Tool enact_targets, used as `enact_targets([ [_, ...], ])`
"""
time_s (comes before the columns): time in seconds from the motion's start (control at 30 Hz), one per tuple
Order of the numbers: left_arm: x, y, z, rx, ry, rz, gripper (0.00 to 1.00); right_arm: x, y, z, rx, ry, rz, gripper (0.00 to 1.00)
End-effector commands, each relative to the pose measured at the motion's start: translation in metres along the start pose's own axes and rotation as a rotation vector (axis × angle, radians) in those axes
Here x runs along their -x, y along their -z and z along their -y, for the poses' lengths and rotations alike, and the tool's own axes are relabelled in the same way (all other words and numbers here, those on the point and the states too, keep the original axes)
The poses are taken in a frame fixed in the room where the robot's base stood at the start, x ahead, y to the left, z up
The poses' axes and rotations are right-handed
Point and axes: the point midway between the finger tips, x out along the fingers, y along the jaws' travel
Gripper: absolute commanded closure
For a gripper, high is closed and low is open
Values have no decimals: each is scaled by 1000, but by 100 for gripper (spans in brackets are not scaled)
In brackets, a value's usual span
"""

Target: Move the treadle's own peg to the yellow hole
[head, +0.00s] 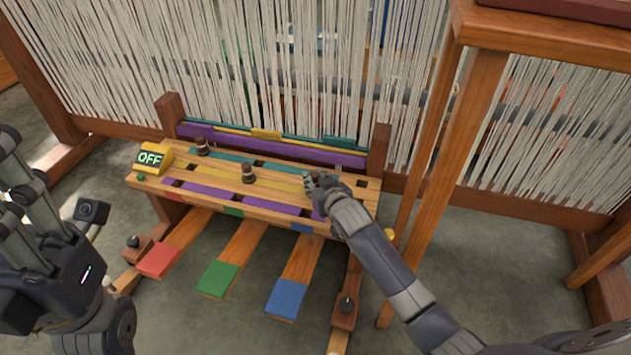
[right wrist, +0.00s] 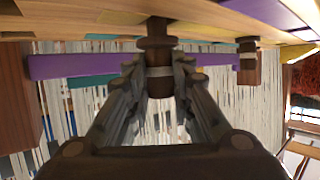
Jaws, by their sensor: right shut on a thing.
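The loom's peg board (head: 150,184) carries teal, yellow and purple strips with dark holes, above red (head: 158,261), green (head: 218,278) and blue (head: 286,298) treadles. One dark peg (head: 202,147) stands at the left on the teal strip, another (head: 249,174) mid-board on the yellow strip. My right gripper (head: 316,182) is at the board's right column, above the blue treadle. In the right wrist view it is shut on a dark peg (right wrist: 158,84) with a pale band, against the board. The hole at this peg is hidden. My left gripper (head: 12,185) is empty, fingers apart, at the left edge.
A yellow box (head: 152,158) reading OFF sits on the board's left end. Pale warp threads (head: 270,70) hang close behind. A wooden post (head: 447,165) stands right of my right arm. Bare floor (head: 500,265) lies to the right.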

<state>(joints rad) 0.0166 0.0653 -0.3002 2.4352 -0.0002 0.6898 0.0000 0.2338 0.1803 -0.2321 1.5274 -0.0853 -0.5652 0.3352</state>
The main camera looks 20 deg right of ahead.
Motion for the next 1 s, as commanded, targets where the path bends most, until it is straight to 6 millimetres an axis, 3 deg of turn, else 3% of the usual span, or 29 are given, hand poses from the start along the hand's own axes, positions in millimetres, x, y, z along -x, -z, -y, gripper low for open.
enact_targets([
  [0.37,0,0,0,0,-1,1,60,-4,-9,0,0,0,0,92],
  [0.4,0,0,0,0,-1,0,60,-4,-9,0,0,0,0,76],
  [0.5,0,0,0,0,-2,-1,60,-4,-9,0,0,0,0,58],
  [0.8,-1,0,0,0,-3,-4,60,-3,-8,0,0,0,0,58],
  [1.0,-8,2,0,0,-1,-9,60,8,4,0,0,1,2,58],
])
